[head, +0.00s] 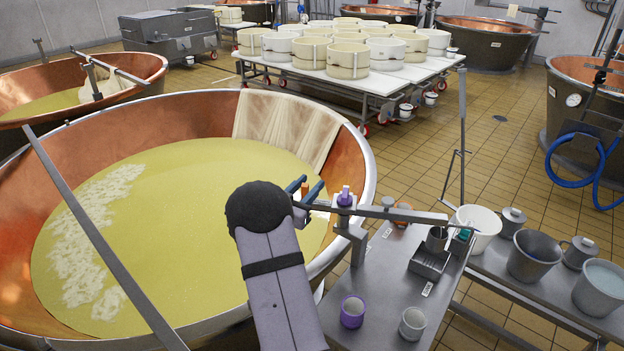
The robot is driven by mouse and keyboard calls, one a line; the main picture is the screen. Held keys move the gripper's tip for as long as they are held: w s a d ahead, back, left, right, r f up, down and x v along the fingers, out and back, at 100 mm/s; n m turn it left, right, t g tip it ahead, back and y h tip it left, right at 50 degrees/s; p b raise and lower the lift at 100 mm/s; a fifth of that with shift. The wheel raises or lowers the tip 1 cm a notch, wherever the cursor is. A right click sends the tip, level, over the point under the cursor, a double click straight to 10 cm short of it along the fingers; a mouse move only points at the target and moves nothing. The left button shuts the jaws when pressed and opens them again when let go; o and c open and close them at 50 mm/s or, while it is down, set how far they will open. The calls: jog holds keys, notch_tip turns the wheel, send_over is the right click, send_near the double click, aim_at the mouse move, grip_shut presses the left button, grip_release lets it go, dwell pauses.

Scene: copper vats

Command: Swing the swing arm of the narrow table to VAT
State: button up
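The narrow table (380,296) stands against the right side of the large copper vat (354,158). At its vat-side edge, a grey post carries the swing arm (408,214), a horizontal bar reaching right over the table. A purple knob (345,197) stands at the post's top, near the bar's left end. A small cup (437,240) is near the bar's right end; I cannot tell if it hangs from it. Small table labels are unreadable.
A purple cup (352,311) and a grey cup (412,323) stand at the table's front. A dark rack (430,262) sits further back. A side bench with buckets (533,256) is at right. A tall thin stand (462,140) rises behind the table.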

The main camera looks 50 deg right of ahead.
jog(key=shift+x, duration=1.05)
grip_shut()
